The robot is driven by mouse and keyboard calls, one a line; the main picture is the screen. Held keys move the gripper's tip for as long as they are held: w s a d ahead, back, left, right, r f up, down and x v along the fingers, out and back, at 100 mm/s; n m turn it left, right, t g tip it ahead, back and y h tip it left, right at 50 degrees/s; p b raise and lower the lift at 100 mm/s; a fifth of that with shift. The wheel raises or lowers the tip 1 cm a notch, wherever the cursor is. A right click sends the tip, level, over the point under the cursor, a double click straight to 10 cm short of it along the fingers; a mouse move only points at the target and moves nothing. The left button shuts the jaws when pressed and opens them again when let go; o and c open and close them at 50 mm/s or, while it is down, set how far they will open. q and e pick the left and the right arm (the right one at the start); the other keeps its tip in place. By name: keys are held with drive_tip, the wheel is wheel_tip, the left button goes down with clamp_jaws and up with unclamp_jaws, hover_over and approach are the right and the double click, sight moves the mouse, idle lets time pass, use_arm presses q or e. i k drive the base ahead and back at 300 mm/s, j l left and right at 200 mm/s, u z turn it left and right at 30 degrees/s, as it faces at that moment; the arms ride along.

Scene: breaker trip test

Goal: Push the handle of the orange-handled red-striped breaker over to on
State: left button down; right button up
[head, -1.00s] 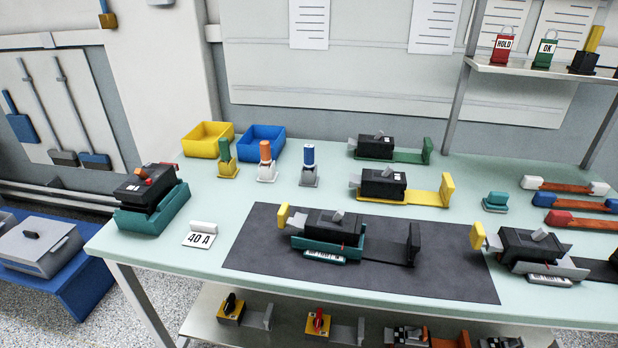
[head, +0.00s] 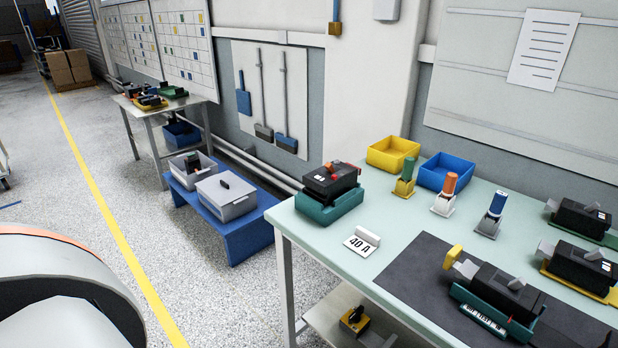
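No breaker in view shows clearly both an orange handle and a red stripe. A black breaker-like unit (head: 333,178) with red or orange-red parts on top sits in a teal cradle (head: 312,213) at the bench's left end. Another black unit with a grey lever (head: 498,288) sits in a teal holder on the dark mat, with a yellow tab (head: 453,256) at its left end. Two more black units (head: 580,215) (head: 585,262) stand at the right edge, partly cut off. Neither of my grippers is in view.
A "40 A" card (head: 360,243), yellow bin (head: 392,153) and blue bin (head: 446,172) are on the bench. A blue low stand (head: 235,238) holds grey boxes. A far table (head: 133,108) carries small units in coloured trays. Open floor with a yellow line (head: 110,225) lies left.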

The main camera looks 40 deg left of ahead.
sight(328, 165)
drive_tip(key=u, duration=0.95)
